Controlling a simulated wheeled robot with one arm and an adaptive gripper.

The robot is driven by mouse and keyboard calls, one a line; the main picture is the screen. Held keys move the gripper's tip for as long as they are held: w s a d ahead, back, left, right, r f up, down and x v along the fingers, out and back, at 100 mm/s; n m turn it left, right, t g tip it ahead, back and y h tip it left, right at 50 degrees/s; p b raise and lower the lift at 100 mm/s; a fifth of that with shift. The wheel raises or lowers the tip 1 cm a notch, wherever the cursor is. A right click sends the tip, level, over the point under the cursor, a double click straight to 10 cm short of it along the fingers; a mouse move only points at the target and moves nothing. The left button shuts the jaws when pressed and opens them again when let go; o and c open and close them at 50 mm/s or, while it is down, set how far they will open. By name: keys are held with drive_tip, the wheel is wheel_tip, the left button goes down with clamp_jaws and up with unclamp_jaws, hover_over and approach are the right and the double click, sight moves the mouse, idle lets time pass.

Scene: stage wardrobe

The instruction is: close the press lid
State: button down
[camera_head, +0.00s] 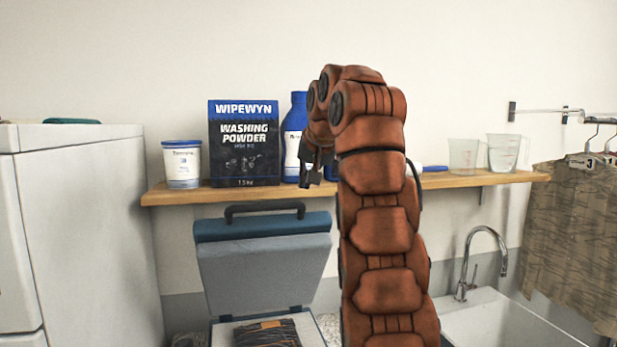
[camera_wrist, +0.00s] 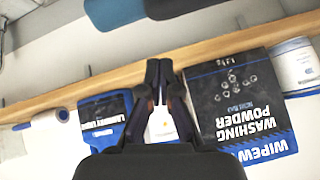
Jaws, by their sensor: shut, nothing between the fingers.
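The press lid (camera_head: 258,272) stands raised, its grey padded inner face toward me and a blue edge on top. A dark handle (camera_head: 265,207) runs along the lid's top. The press base (camera_head: 222,331) lies below, with dark patterned cloth (camera_head: 268,334) on it. My gripper (camera_head: 307,184) is above and to the right of the lid, in front of the shelf, apart from the handle. In the wrist view my gripper (camera_wrist: 158,62) shows its fingertips together and empty. A piece of the blue lid (camera_wrist: 113,12) shows at the top of that view.
A wooden shelf (camera_head: 460,180) behind the press holds a washing powder box (camera_head: 244,143), a white tub (camera_head: 182,164), a blue-capped bottle (camera_head: 294,140) and clear jugs (camera_head: 503,152). A white cabinet (camera_head: 85,230) stands left. A sink (camera_head: 500,322) and hanging clothes (camera_head: 570,230) are right.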

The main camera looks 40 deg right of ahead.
drive_tip(key=shift+s+a+f+b, duration=0.25)
drive_tip(key=shift+f+b, duration=0.05)
drive_tip(key=shift+f, duration=0.05)
drive_tip(key=shift+s+a+f+b, duration=0.1)
drive_tip(key=shift+f+b, duration=0.25)
drive_tip(key=shift+s+a, duration=0.1)
drive_tip(key=shift+a, duration=0.15)
drive_tip(key=shift+s+a+f, duration=0.1)
drive_tip(key=shift+s+f, duration=0.05)
drive_tip(key=shift+f, duration=0.25)
drive_tip(key=shift+s+a+f+b, duration=0.1)
drive_tip(key=shift+b, duration=0.2)
drive_tip(key=shift+f, duration=0.1)
